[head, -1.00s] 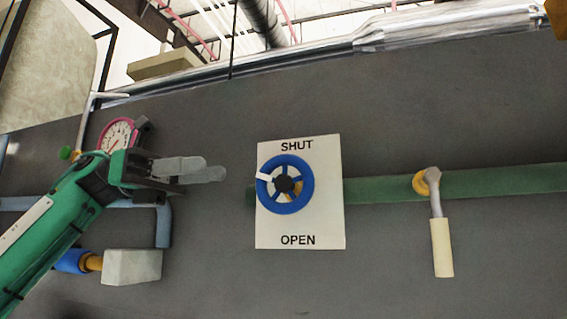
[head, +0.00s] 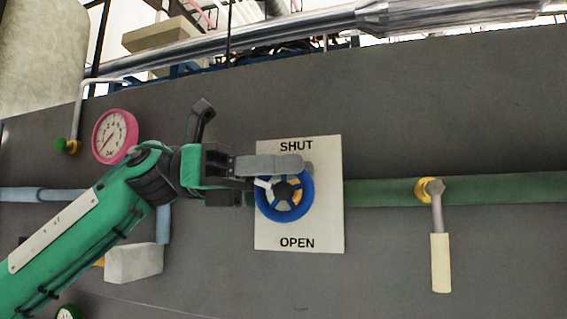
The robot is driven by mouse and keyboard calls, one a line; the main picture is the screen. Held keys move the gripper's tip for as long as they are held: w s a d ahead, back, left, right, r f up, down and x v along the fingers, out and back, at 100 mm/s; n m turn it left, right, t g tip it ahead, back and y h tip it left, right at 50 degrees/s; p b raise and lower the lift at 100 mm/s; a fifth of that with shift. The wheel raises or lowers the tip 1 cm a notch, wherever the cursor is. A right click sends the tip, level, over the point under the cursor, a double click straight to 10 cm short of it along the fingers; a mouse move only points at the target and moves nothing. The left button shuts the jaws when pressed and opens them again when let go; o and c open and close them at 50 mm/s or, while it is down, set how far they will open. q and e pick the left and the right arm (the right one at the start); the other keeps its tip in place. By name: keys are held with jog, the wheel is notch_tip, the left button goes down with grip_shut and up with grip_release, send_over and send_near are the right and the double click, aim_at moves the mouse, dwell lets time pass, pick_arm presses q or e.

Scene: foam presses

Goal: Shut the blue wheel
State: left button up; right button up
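The blue wheel (head: 309,199) is mounted on a white plate (head: 325,226) marked SHUT at the top and OPEN at the bottom. The wheel has a dark hub and a white marker (head: 262,184) on its left, slightly upper side, between the two words. My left gripper (head: 280,167) reaches in from the left, with its fingers pointing right. They overlap the wheel's upper rim in the head view and hide part of it. Whether they touch the rim, and how far apart they are, is unclear. My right gripper is not in view.
A green pipe (head: 500,189) runs right from the plate to a lever valve with a cream handle (head: 440,263). A pink-rimmed gauge (head: 115,137) and a pale block (head: 133,263) sit at the left. The grey wall below the plate is clear.

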pick_arm(q)
jog(key=shift+s, duration=0.1)
grip_shut()
